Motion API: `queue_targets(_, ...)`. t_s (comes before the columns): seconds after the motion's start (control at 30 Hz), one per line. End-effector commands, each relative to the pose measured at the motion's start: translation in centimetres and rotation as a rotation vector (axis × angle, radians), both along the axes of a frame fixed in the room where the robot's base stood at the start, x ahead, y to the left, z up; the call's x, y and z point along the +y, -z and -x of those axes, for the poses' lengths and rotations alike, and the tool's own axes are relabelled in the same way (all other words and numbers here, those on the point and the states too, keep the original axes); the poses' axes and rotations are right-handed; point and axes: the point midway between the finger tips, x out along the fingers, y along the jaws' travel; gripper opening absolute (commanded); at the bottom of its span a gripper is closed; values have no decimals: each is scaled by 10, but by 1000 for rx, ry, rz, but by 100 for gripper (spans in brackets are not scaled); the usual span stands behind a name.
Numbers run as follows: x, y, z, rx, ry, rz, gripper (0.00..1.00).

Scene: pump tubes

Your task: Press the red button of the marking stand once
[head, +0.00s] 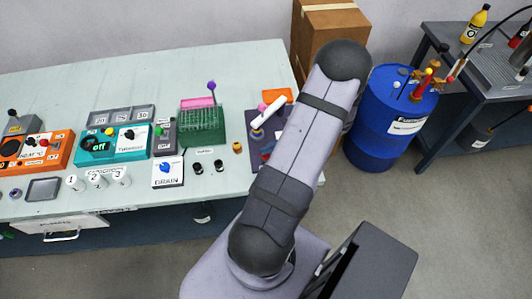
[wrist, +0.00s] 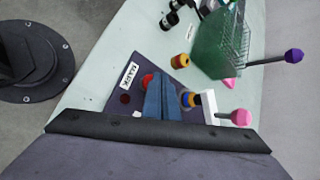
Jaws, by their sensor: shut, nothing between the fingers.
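The marking stand shows in the wrist view as a dark purple plate (wrist: 137,82) with a white MARK label (wrist: 129,75). Its red button (wrist: 147,79) is beside the tips of my gripper (wrist: 159,80) and partly hidden by them. I cannot tell whether they touch. My gripper is shut and empty, its blue-grey fingers over the plate. A white bracket (wrist: 208,106) and a pink ball (wrist: 240,118) are to the right of the fingers. In the head view the plate (head: 254,117) is partly hidden by my arm, and my gripper is hidden.
A green rack (head: 203,128) with a purple-knobbed stick stands left of the marking stand. A small orange-yellow piece (head: 237,147) lies between them. Teal (head: 120,143) and orange (head: 50,158) devices are farther left. A blue drum (head: 388,130) stands on the floor right of the table.

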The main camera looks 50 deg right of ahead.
Motion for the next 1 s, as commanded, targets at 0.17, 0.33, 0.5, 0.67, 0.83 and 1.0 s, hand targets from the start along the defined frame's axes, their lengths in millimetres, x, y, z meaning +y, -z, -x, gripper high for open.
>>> queue_targets(0.17,0,1,0,0,0,0,0)
queue_targets(0.33,0,6,0,0,0,0,0)
queue_targets(0.5,0,10,0,0,0,0,0)
queue_targets(0.67,0,9,0,0,0,0,0)
queue_targets(0.83,0,9,0,0,0,0,0)
queue_targets(1.0,0,10,0,1,-1,0,0)
